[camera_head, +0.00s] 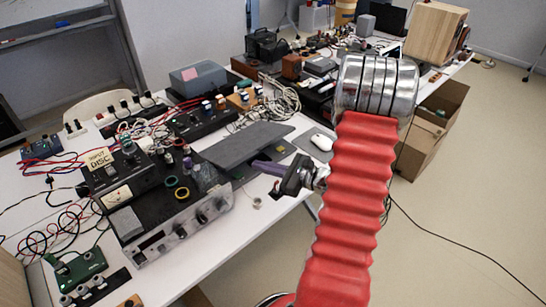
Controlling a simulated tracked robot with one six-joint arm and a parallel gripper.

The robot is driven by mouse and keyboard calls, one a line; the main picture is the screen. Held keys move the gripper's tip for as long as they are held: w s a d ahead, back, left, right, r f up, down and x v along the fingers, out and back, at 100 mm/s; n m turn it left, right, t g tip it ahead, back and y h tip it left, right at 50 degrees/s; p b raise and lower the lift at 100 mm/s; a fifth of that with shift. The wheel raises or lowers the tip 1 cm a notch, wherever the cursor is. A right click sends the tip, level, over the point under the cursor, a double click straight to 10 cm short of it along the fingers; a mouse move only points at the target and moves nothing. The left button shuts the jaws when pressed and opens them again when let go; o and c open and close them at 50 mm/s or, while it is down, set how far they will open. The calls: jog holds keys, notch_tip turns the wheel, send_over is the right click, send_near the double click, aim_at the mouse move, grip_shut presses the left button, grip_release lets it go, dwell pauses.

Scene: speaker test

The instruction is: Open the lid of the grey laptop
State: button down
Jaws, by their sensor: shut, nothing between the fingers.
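The grey laptop (243,143) lies on the white table, left of my arm. Its flat grey lid is in view, and a darker part shows below the lid's near edge. The lid looks slightly raised at a low angle, but the size of the gap is hard to tell. My gripper (256,167) is at the laptop's near right side, with its purple fingers pointing left toward the lid's near edge. The fingers are shut and empty. I cannot tell whether they touch the lid or reach under it.
A silver-fronted audio unit (170,228) stands close on the left of the laptop. A white mouse (321,142) lies to the right. Cables (278,98) and boxes crowd the table behind. A cardboard box (432,130) stands on the floor at right. The table's front edge is near my gripper.

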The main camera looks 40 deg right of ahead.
jog(key=s+d+f+m+t+h, duration=0.1)
jog(key=d+f+m+h, duration=0.1)
jog(key=d, duration=0.3)
jog(key=s+d+f+m+h, duration=0.2)
jog(key=d+f+m+h, duration=0.1)
jog(key=d+m, duration=0.1)
jog(key=shift+s+d+f+t+h, duration=0.3)
jog(key=shift+d+t, duration=0.1)
jog(key=shift+d, duration=0.3)
jog(key=shift+w, duration=0.1)
jog(key=w+f, duration=0.1)
jog(key=w, duration=0.8)
jog(key=shift+w+a, duration=0.15)
jog(key=shift+w, duration=0.25)
jog(key=shift+r, duration=0.2)
